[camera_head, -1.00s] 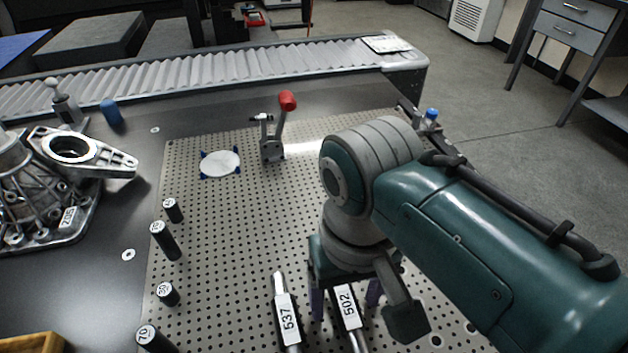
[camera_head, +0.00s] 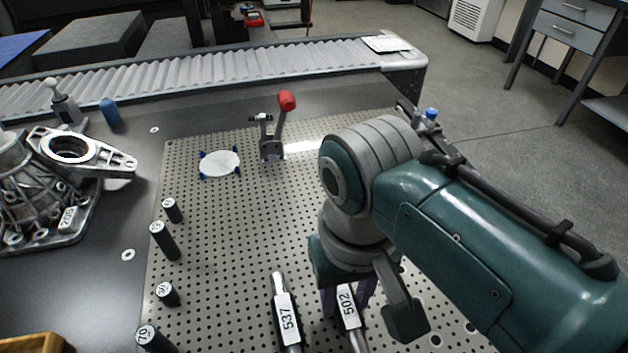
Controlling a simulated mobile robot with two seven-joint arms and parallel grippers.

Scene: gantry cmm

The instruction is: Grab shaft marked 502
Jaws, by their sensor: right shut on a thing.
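The shaft marked 502 (camera_head: 348,308) lies on the perforated plate (camera_head: 225,265) at the bottom centre, its white label facing up. My right gripper (camera_head: 347,300) points down over it and is shut on it, with purple fingers on both sides of the shaft. The shaft's upper end is hidden under the gripper and its lower end runs out of the frame. A second shaft marked 537 (camera_head: 287,318) lies beside it on the left, apart from the gripper. My left gripper is not in view.
Several black numbered cylinders (camera_head: 163,241) stand along the plate's left edge. A toggle clamp with a red knob (camera_head: 287,101) and a white disc (camera_head: 221,163) are farther back. A metal casting (camera_head: 75,160) sits at left.

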